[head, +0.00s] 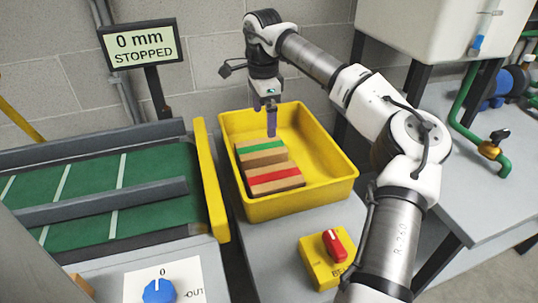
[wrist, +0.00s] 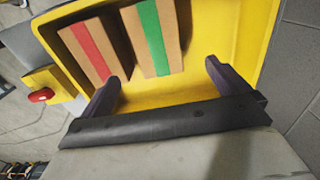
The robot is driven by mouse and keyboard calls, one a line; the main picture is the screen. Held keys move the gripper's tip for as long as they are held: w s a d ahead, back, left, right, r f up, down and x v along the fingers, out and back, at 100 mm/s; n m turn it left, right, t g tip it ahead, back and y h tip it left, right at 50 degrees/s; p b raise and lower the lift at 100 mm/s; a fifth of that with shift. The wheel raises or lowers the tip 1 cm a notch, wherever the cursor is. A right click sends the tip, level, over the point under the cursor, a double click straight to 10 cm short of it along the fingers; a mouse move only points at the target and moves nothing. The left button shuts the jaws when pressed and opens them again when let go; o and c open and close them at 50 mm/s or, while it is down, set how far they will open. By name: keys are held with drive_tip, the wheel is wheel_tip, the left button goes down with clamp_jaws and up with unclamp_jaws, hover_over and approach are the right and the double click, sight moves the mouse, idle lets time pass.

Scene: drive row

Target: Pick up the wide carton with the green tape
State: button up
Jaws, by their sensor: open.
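The wide carton with the green tape (head: 256,155) lies in the yellow tray (head: 325,187), toward its left back. A similar carton with red tape (head: 260,181) lies just in front of it. My gripper (head: 264,119) is above the back of the tray, pointing down, open and empty. In the wrist view my gripper (wrist: 161,82) has its two fingers spread wide. The green-taped carton is ahead of them, and I cannot tell the exact height gap.
The tray's right part is bare. A green conveyor (head: 105,200) with a yellow end plate (head: 211,180) stands left, beside a sign reading 0 mm STOPPED (head: 141,47). A red knob on a yellow box (head: 330,250) and a blue knob (head: 159,291) are in front.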

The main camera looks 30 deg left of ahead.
sight(261, 147)
wheel_tip(261, 147, down, 8)
drive_tip(key=shift+s+a+r, duration=0.1)
drive_tip(key=shift+s+r, duration=0.05)
drive_tip(key=shift+r, duration=0.05)
drive_tip(key=shift+s+a+f, duration=0.1)
drive_tip(key=shift+s+f, duration=0.1)
drive_tip(key=shift+f, duration=1.15)
drive_tip(key=shift+s+f, duration=0.2)
drive_tip(key=shift+f, duration=1.1)
drive_tip(key=shift+r, duration=0.1)
drive_tip(key=c, duration=1.3)
drive_tip(key=shift+c, duration=0.2)
